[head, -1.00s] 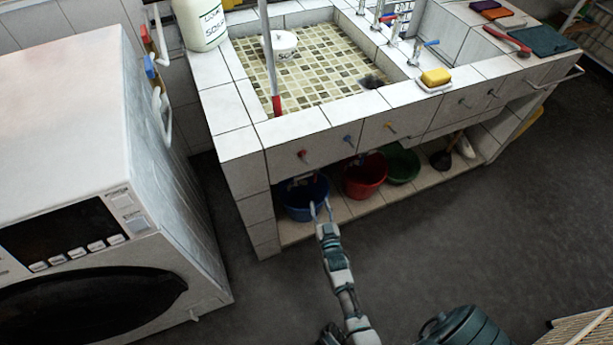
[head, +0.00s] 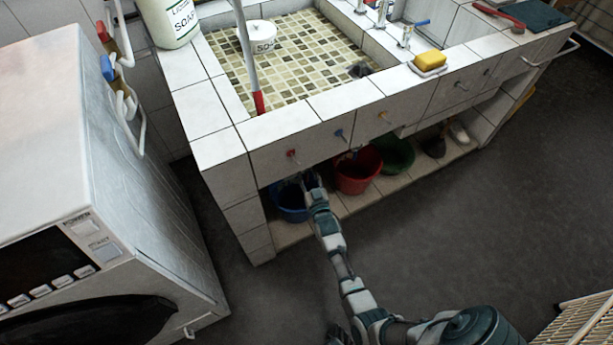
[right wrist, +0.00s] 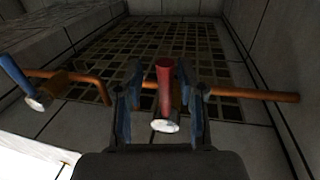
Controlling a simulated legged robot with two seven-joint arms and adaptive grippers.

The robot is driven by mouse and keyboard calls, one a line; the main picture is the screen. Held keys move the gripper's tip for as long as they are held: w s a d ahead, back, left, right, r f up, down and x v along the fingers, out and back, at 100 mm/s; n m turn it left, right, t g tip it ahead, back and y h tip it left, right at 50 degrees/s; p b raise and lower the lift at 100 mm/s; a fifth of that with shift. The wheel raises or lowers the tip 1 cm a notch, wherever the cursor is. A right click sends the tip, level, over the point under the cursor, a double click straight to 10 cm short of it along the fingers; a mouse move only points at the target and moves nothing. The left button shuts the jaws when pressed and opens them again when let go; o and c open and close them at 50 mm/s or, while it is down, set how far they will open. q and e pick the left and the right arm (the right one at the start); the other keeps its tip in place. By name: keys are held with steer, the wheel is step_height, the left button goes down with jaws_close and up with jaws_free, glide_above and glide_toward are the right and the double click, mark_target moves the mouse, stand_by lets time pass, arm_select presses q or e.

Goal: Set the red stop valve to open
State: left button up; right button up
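The red stop valve (right wrist: 165,85) shows in the right wrist view, on a horizontal copper pipe (right wrist: 262,94) under the sink. Its red lever stands upright in the picture, across the pipe, with a silver end at the bottom. My right gripper (right wrist: 160,78) is open, with one blue-grey finger on each side of the red lever. The gaps look small, and I cannot tell whether a finger touches it. In the head view my right gripper (head: 311,181) is under the sink's front edge, and the valve is hidden there.
A valve with a blue lever (right wrist: 18,76) sits left of the red one. Below the sink stand a blue bucket (head: 289,204), a red bucket (head: 357,178) and a green bucket (head: 397,155). Small coloured knobs are on the tiled front. A washing machine (head: 150,200) stands left.

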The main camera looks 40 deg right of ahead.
jaws_close()
steer(key=shift+a, duration=0.4)
steer(key=shift+d+n, duration=0.4)
steer(key=s+d+r+n+t+y+b, duration=0.1)
steer(key=d+r+n+t+y, duration=0.2)
steer(key=n, duration=1.6)
steer(key=shift+s+d+r+n+b, duration=0.15)
steer(key=shift+d+r+n+b, duration=0.15)
steer(key=shift+d+r, duration=0.5)
steer(key=shift+a+r, duration=0.1)
steer(key=shift+a, duration=0.15)
steer(key=shift+o, duration=0.6)
jaws_free()
steer(key=shift+r, duration=0.35)
